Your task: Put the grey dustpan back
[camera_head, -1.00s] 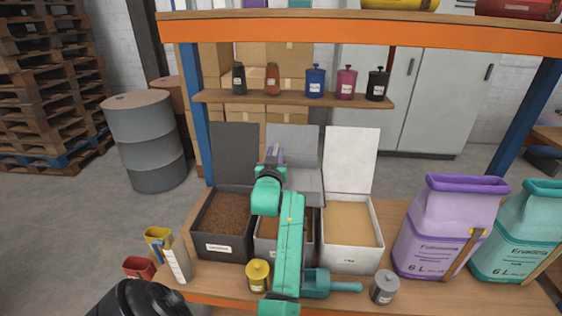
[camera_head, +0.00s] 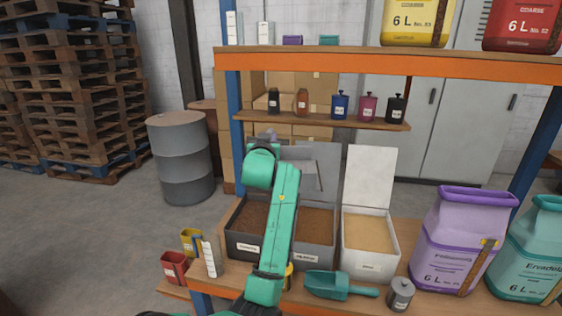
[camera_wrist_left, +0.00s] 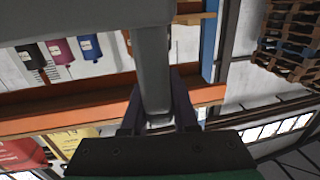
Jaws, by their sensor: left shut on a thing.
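My left gripper (camera_head: 268,136) is raised above the bins, just below the left end of the small shelf in the head view. In the left wrist view my left gripper (camera_wrist_left: 157,92) has its dark fingers on both sides of a grey handle, shut on it. This is the grey dustpan (camera_wrist_left: 153,50), whose broad grey part spreads across the top of that view. In the head view the dustpan is hard to separate from the grey bin lid behind it, and my green arm hides part of the area. My right gripper is not in view.
Three open bins stand on the bench; the right one (camera_head: 372,258) is white. The small shelf (camera_head: 340,122) holds several canisters. An orange beam (camera_head: 400,67) runs above. Sacks stand right.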

